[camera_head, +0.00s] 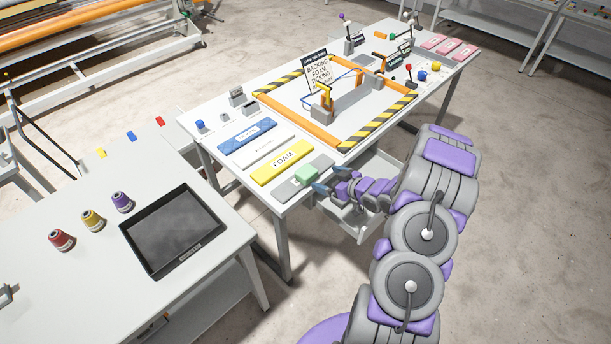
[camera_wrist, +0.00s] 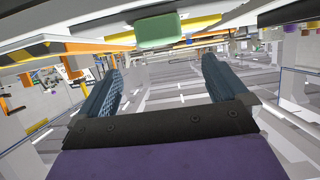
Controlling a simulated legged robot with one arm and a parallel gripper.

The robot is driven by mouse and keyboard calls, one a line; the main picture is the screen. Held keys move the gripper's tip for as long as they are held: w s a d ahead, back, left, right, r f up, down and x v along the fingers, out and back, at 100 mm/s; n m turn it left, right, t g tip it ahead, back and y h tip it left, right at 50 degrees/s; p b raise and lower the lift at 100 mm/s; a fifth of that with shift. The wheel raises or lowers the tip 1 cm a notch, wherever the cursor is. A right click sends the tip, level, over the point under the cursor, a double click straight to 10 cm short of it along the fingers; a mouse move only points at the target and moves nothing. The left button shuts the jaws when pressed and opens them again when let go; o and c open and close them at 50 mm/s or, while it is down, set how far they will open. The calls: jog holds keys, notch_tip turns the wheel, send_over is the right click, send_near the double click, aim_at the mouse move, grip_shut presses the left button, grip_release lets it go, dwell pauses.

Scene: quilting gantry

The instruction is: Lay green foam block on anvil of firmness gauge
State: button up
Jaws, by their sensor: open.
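The green foam block (camera_head: 306,174) sits on a grey pad at the near end of the long white table. It also shows in the wrist view (camera_wrist: 157,30), at the top middle, beyond the fingertips. My gripper (camera_head: 329,181) is open and empty, just right of the block at the table edge. Its two blue ridged fingers stand wide apart in the wrist view (camera_wrist: 160,76), and the block is not between them. Small devices stand at the far end of the table, among them a grey one with a purple-topped post (camera_head: 354,42). I cannot tell which is the firmness gauge or its anvil.
A yellow FOAM strip (camera_head: 282,162), a white strip (camera_head: 263,150) and a blue strip (camera_head: 246,135) lie beside the block. A striped orange frame (camera_head: 376,125) with a sign fills the table's middle.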

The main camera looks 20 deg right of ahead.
aim_at(311, 174)
jog(key=x, duration=0.6)
jog(key=shift+w+d+f+b, duration=0.15)
jog(key=shift+w+f+b, duration=0.1)
jog(key=shift+b, duration=0.1)
jog(key=x, duration=0.2)
jog(key=b+x, duration=0.1)
jog(key=x, duration=0.1)
jog(key=shift+a+f, duration=0.35)
jog(key=shift+f, duration=0.1)
jog(key=shift+w, duration=0.35)
jog(key=c, duration=1)
jog(key=shift+c, duration=0.2)
